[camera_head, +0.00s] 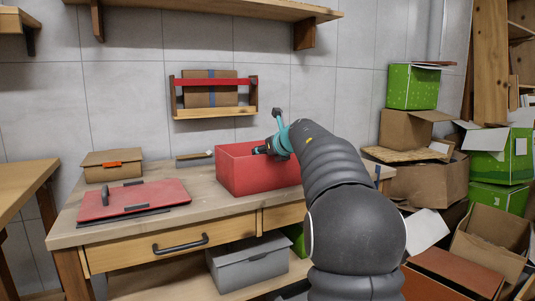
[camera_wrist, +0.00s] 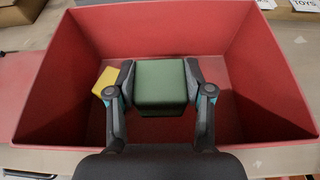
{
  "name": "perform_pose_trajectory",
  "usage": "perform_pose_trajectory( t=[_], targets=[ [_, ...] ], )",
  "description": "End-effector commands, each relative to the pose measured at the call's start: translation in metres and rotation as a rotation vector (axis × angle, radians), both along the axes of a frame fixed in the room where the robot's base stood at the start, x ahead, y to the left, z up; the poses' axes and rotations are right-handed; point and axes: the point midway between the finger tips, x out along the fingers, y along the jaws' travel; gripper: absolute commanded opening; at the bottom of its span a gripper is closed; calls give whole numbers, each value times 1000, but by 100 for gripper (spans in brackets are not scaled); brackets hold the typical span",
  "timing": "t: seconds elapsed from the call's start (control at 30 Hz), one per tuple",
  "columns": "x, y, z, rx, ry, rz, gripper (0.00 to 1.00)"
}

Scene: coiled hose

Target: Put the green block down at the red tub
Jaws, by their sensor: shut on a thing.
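The green block (camera_wrist: 161,84) is between the two fingers of my gripper (camera_wrist: 161,90) in the wrist view. My gripper is shut on it. The red tub (camera_head: 239,174) stands on the wooden workbench in the head view. In the wrist view the red tub (camera_wrist: 62,75) surrounds the block and fingers on the picture, with its floor below them. I cannot tell whether the block touches the floor. In the head view my gripper (camera_head: 264,150) is at the tub's opening, and the block is hidden there.
A yellow block (camera_wrist: 106,80) lies in the tub, left of my gripper. On the workbench (camera_head: 200,200), a red flat case (camera_head: 135,198) and a cardboard box (camera_head: 112,163) stand left of the tub. A wall shelf (camera_head: 213,112) hangs behind. Cardboard boxes (camera_head: 425,180) pile up at the right.

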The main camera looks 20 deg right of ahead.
Motion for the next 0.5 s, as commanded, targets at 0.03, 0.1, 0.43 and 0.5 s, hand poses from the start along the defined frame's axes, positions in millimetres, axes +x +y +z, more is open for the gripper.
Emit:
perform_pose_trajectory(
  t=[0.03,0.1,0.43,0.5],
  targets=[
    [0,0,1,0,-1,0,16],
    [0,0,1,0,-1,0,16],
    [0,0,-8,-2,1,1,16],
    [0,0,-10,-1,2,0,16]
  ],
)
